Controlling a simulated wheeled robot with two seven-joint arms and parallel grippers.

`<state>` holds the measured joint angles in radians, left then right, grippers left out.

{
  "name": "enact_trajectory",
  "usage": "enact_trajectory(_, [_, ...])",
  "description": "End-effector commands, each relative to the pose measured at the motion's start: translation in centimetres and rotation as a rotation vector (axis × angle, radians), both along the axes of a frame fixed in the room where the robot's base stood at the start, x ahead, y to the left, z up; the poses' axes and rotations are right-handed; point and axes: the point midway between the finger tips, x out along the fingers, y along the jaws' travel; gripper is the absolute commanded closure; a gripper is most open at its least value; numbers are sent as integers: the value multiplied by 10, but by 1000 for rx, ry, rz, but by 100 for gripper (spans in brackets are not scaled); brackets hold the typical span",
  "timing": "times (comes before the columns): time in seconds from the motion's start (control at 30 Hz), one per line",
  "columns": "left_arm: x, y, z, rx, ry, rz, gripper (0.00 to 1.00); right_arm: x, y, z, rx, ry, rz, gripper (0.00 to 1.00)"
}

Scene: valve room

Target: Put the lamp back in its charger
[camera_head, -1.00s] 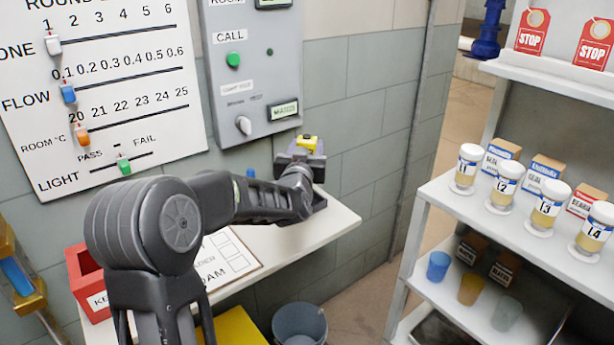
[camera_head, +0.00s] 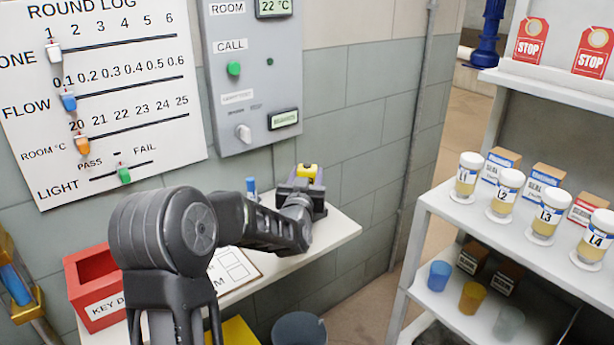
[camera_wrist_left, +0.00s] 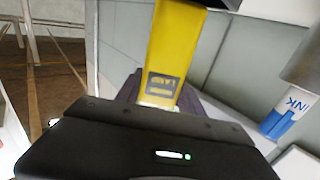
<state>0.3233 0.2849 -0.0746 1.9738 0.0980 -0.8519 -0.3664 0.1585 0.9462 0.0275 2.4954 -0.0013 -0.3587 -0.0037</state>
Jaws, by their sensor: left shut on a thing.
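The yellow lamp (camera_head: 306,171) is over the far right part of the white shelf in the head view. My left gripper (camera_head: 304,186) is shut on it, and only its top shows above the dark gripper. In the left wrist view the lamp's yellow body (camera_wrist_left: 175,50) stands between the dark fingers, with a dark label on it and a black part at its upper end. I cannot tell whether the lamp touches the shelf. I cannot make out the charger in either view. My right gripper is not in view.
The white shelf (camera_head: 335,232) runs below the grey call panel (camera_head: 256,100). A blue-and-white ink container (camera_wrist_left: 288,115) stands near the lamp. A red key box (camera_head: 95,290) and a printed sheet (camera_head: 233,268) lie to the left. A bucket (camera_head: 299,330) is below; a rack (camera_head: 455,205) with jars stands right.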

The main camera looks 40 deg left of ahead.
Motion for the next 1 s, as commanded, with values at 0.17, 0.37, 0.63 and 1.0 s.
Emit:
enact_trajectory(0.17, [0,0,-3,1,-2,0,100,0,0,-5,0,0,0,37])
enact_trajectory(0.37, [0,0,-4,0,0,0,44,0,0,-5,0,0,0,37])
enact_trajectory(0.63, [0,0,-4,0,0,1,33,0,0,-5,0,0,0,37])
enact_trajectory(1.0, [-11,-6,0,0,0,0,33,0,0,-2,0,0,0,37])
